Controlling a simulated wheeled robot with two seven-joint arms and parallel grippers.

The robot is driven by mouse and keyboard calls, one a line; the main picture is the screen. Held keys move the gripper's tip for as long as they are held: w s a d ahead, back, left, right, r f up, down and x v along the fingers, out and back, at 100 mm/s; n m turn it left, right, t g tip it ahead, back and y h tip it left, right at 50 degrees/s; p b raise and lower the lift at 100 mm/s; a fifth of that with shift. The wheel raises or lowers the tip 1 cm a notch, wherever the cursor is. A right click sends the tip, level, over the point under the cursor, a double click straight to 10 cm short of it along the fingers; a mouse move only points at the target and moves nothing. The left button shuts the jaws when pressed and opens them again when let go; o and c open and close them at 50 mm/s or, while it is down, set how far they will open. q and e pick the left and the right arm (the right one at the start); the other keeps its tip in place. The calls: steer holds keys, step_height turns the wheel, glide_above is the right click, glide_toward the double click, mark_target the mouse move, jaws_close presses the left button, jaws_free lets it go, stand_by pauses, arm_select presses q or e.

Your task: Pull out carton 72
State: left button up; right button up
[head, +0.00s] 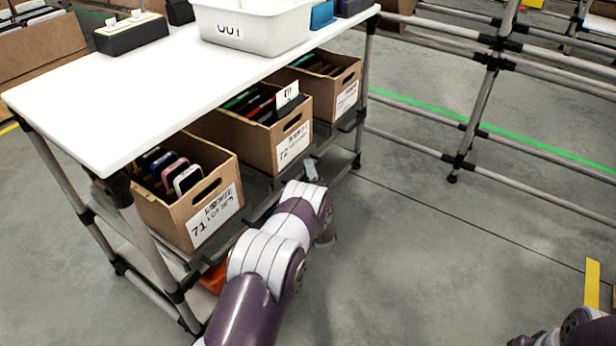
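Carton 72 (262,143) is the middle of three brown cardboard cartons on the tilted shelf under the white table top. Its front has a cut-out handle and a white label reading 72. Several thin dark, red and green items and a white card stand in it. My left arm reaches up from the bottom middle. My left gripper (311,170) is just right of and below the carton's front; only a small grey part shows past the wrist, so its opening and any contact cannot be told. My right arm shows only at the bottom right corner, its gripper out of view.
Carton 71 (168,212) stands to the left, a third carton (342,88) to the right. The table top (95,95) overhangs them and carries a white bin (255,28) and a black box (130,34). Grey pipe posts frame the shelf.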

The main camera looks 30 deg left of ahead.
arm_select(q)
jaws_close()
steer(key=shift+d, duration=0.1)
steer(key=s+d+b, duration=0.1)
steer(key=s+d, duration=0.1)
steer(key=d, duration=3)
steer(key=shift+s+b, duration=0.3)
steer(key=shift+b, duration=0.1)
jaws_free()
